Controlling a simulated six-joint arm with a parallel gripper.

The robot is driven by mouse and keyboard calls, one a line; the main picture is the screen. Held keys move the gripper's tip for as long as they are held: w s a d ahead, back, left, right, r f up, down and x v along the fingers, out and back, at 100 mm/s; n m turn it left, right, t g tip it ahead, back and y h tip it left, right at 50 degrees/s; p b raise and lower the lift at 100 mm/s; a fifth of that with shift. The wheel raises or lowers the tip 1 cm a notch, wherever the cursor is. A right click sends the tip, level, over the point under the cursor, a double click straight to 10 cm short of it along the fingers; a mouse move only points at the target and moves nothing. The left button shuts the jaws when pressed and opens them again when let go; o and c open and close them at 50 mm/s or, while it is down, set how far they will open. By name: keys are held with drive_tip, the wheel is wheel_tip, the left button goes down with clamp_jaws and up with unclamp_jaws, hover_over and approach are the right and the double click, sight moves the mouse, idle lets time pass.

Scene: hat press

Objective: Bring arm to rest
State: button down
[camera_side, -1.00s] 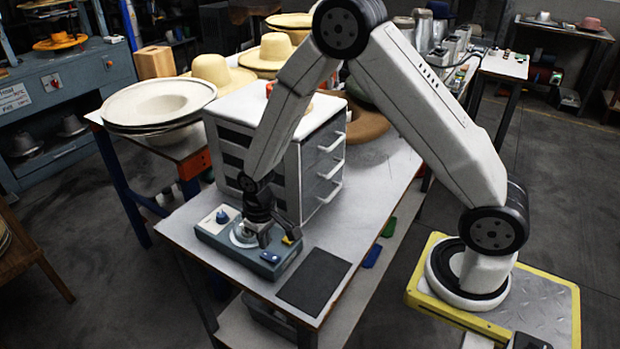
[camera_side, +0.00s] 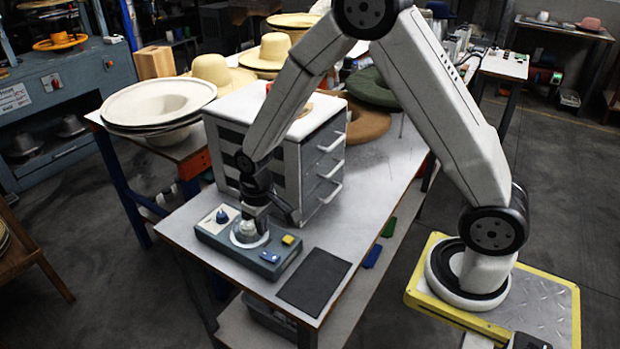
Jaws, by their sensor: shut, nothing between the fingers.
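My gripper (camera_side: 254,226) hangs at the end of my arm, pointing down. It is above the round pale disc (camera_side: 243,238) on the grey-blue control box (camera_side: 243,246). It is shut and looks empty. Whether its fingertips touch the disc cannot be told at this size. The box also carries a blue knob (camera_side: 222,216) on a white plate, a yellow button (camera_side: 288,240) and a blue button (camera_side: 269,257). The box lies on the near end of the grey work table (camera_side: 365,205).
A white drawer cabinet (camera_side: 322,165) stands right behind my gripper. A dark mat (camera_side: 314,282) lies to the right of the box. Brown (camera_side: 368,122) and green (camera_side: 372,88) hats lie behind the cabinet. Pale hats (camera_side: 160,103) are stacked on the left table. Table space right of the cabinet is clear.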

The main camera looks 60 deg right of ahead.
drive_tip(key=s+d+r+t, duration=0.2)
drive_tip(key=s+r, duration=0.6)
drive_tip(key=s, duration=0.4)
drive_tip(key=shift+s+d+r+t, duration=0.15)
drive_tip(key=shift+s+d+t, duration=0.15)
drive_tip(key=shift+d, duration=0.15)
